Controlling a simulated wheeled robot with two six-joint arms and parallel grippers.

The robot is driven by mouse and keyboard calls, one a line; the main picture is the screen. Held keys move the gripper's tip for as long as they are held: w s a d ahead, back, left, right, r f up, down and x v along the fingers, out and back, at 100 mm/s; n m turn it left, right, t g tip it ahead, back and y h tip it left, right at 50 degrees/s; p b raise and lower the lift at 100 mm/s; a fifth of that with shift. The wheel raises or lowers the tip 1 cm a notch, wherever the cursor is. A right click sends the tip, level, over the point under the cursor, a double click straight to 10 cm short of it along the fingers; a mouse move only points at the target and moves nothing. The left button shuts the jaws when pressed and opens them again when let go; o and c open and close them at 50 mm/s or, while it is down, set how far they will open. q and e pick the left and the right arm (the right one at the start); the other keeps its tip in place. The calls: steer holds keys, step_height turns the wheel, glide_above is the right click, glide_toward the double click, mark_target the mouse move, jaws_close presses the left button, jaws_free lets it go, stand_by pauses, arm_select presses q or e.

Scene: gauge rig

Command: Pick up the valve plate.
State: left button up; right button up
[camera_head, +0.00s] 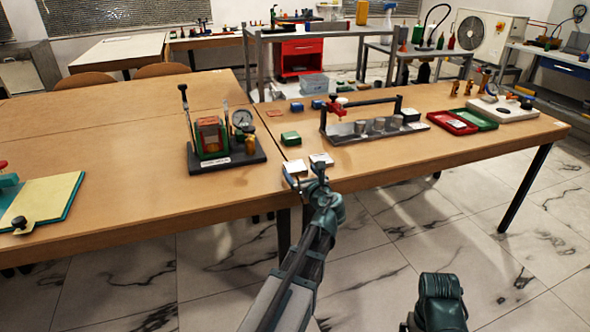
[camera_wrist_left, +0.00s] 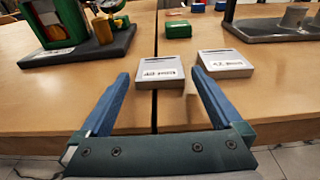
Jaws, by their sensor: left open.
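Two small pale blocks with printed labels lie near the front edge of the table; I cannot read the labels, so I cannot tell which is the valve plate. The left block (camera_head: 295,166) shows in the left wrist view (camera_wrist_left: 158,74) between my open fingertips as seen from the wrist. The right block (camera_head: 321,158) lies just right of the right finger in the left wrist view (camera_wrist_left: 226,64). My left gripper (camera_head: 309,181) is open and empty, in front of the blocks at the table edge. My right gripper is not in view.
A green block (camera_head: 291,138) lies behind the plates. A gauge stand on a dark base (camera_head: 227,160) is to the left. A grey fixture with metal cylinders (camera_head: 372,130) is to the right. A seam between tables runs behind the gripper.

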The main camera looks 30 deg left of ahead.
mark_target(296, 167)
arm_select(q)
steer(key=x, duration=0.4)
steer(key=shift+f+b, duration=0.1)
steer(key=shift+b, duration=0.2)
steer(key=shift+c, duration=0.2)
steer(key=c, duration=1.3)
steer(key=shift+r+p, duration=0.6)
steer(key=shift+p, duration=0.05)
step_height(296, 167, up, 3)
steer(key=p, duration=0.3)
steer(key=s+d, duration=0.2)
steer(key=d, duration=0.3)
steer(key=s+d, duration=0.2)
steer(key=d, duration=0.2)
steer(key=s+d+r, duration=0.1)
steer(key=s+d, duration=0.1)
steer(key=d, duration=0.3)
steer(key=shift+s+d+p, duration=0.15)
steer(key=shift+d+p, duration=0.2)
steer(key=shift+p, duration=0.05)
